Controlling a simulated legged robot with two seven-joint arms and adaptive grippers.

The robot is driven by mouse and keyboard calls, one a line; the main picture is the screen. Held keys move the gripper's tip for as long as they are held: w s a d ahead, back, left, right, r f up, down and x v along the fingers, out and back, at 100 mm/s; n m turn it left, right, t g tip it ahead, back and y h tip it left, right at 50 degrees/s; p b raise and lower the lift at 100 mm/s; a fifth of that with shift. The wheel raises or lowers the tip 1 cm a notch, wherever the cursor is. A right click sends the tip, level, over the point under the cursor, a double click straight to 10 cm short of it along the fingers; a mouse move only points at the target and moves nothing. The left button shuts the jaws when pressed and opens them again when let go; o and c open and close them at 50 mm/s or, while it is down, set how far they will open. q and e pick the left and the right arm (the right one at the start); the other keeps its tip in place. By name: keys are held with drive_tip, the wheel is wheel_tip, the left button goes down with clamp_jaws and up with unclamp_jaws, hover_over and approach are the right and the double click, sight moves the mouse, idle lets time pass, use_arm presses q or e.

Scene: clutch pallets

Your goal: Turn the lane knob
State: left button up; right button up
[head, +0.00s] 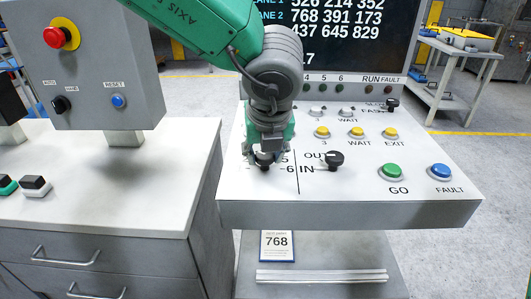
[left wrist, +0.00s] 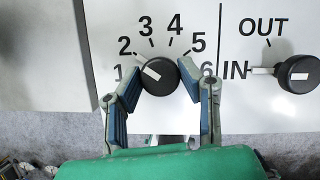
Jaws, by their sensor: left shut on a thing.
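The lane knob (left wrist: 158,77) is a round black knob with a white pointer, ringed by the numbers 1 to 6 on the white panel. In the left wrist view its pointer aims up and left, toward the 2. My left gripper (left wrist: 160,84) is shut on the knob, with one finger on each side of it. In the head view my left gripper (head: 267,150) comes down over the knob and hides most of it. My right gripper is not in view.
A black IN/OUT knob (head: 335,159) stands just right of the lane knob, its pointer toward IN. Yellow buttons (head: 357,132), a green GO button (head: 393,171) and a blue FAULT button (head: 440,171) share the panel. A grey box with a red emergency button (head: 55,37) stands left.

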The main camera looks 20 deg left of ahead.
use_arm(q)
drive_tip(key=shift+w+r, duration=0.1)
drive_tip(key=o, duration=1.1)
drive_tip(key=shift+o, duration=0.2)
drive_tip(key=shift+d, duration=0.1)
drive_tip(key=v, duration=1.1)
drive_tip(key=shift+r, duration=0.35)
drive_tip(key=shift+d, duration=0.1)
